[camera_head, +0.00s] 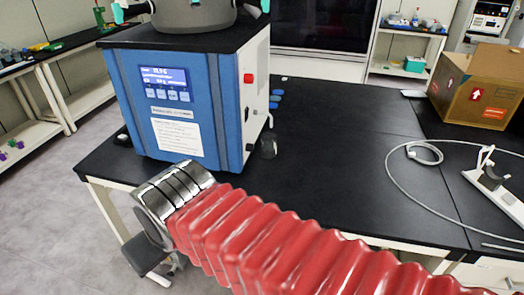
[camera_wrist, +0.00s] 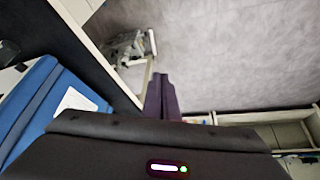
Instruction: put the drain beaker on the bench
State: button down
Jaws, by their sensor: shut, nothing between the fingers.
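The drain beaker (camera_head: 268,146) is a small, clear-to-dark vessel standing on the black bench (camera_head: 330,165). It is close to the right side of the blue freeze dryer (camera_head: 178,110), below the drain valve on its side. My gripper (camera_wrist: 161,78) shows in the wrist view as two dark fingers closed together with nothing between them, over the grey floor. In the head view my red-sleeved arm crosses the front of the bench, and its end is at the front left, away from the beaker; the fingers cannot be made out there. The beaker is not seen in the wrist view.
A cardboard box (camera_head: 478,85) stands at the bench's back right. A white cable (camera_head: 392,185) and a white stand (camera_head: 497,195) lie on the right. The middle of the bench is clear. A stool (camera_wrist: 125,48) is below the bench's front left edge.

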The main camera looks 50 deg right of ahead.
jog(key=shift+w, duration=0.1)
jog(key=w+d+f+n+t+h, duration=0.25)
jog(key=w+d+f, duration=0.25)
jog(key=w+d, duration=0.6)
jog(key=w+d+f+n+t+h, duration=0.3)
jog(key=w+d, duration=0.4)
jog(key=d, duration=0.8)
jog(key=s+d+f+n+t+h, duration=0.1)
jog(key=s+d+f, duration=0.1)
jog(key=d+f, duration=0.2)
jog(key=s+d+f+n, duration=0.2)
jog(key=d+f, duration=0.1)
jog(key=d, duration=0.3)
jog(key=s+d+f+n+t+h, duration=0.1)
jog(key=s+d+f+n, duration=0.1)
jog(key=d+f, duration=0.2)
jog(key=shift+s+d+f+t+h, duration=0.1)
jog(key=shift+d+f+t+h, duration=0.25)
jog(key=shift+d, duration=0.1)
jog(key=shift+n+t+h, duration=0.25)
jog(key=shift+t+h, duration=0.25)
jog(key=shift+h, duration=0.4)
jog(key=s, duration=0.1)
jog(key=s+d+f, duration=0.1)
jog(key=s, duration=0.1)
jog(key=s+d+f, duration=0.1)
jog(key=s, duration=0.1)
jog(key=shift+s, duration=0.4)
jog(key=shift+w+d, duration=0.1)
